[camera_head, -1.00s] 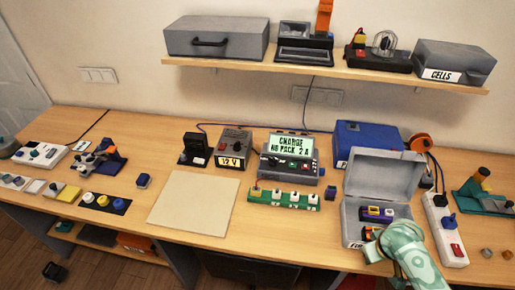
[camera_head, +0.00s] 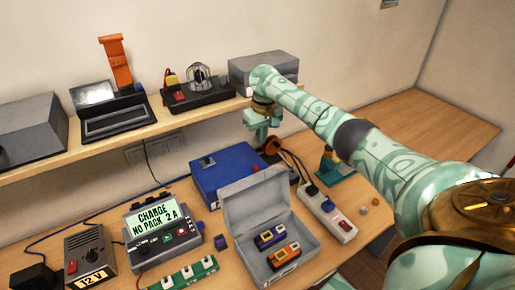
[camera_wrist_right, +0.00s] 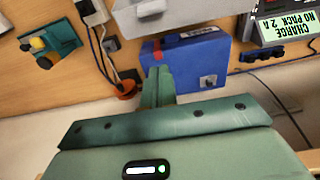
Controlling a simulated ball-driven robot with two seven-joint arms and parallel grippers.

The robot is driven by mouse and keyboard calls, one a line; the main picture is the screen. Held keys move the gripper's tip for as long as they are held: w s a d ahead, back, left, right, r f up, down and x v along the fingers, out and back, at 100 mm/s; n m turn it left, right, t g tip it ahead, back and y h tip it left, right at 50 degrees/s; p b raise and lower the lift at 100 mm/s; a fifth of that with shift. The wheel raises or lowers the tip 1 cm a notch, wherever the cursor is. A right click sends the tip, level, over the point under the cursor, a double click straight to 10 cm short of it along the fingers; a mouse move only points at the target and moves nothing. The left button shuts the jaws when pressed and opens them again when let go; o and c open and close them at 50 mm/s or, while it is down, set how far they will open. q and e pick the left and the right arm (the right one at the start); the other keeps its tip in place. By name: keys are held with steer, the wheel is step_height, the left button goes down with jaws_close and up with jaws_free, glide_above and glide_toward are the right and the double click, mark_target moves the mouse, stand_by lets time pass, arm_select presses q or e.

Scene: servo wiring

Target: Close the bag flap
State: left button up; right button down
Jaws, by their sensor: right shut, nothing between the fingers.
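The grey open-topped bag (camera_head: 285,262) looks box-like and stands on the bench with its flap (camera_head: 253,198) raised upright at the back. Inside it lie a purple battery pack (camera_head: 270,237) and an orange battery pack (camera_head: 284,255). My right gripper (camera_head: 260,135) is shut and empty, above and behind the flap, by the shelf's right part. In the right wrist view the closed fingers (camera_wrist_right: 157,88) show in front of the blue case, with part of a grey surface, seemingly the bag, (camera_wrist_right: 160,14) at the top edge. My left gripper is out of view.
A blue case (camera_head: 222,172) stands behind the bag. A power strip (camera_head: 327,210) and an orange reel (camera_head: 272,146) are to its right. The charger (camera_head: 163,232) is to the left. The shelf (camera_head: 130,125) carries a grey box (camera_head: 262,70) close to my right arm.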

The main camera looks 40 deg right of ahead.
steer(key=s+f, duration=0.1)
steer(key=f, duration=0.1)
steer(key=s+f, duration=0.1)
steer(key=f, duration=0.2)
steer(key=s+f, duration=0.1)
steer(key=f, duration=0.2)
steer(key=shift+s+a+b, duration=0.2)
steer(key=shift+s+b, duration=0.1)
steer(key=shift+b, duration=0.1)
steer(key=shift+s, duration=0.25)
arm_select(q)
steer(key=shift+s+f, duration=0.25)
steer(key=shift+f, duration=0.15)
arm_select(e)
steer(key=shift+w+a, duration=0.1)
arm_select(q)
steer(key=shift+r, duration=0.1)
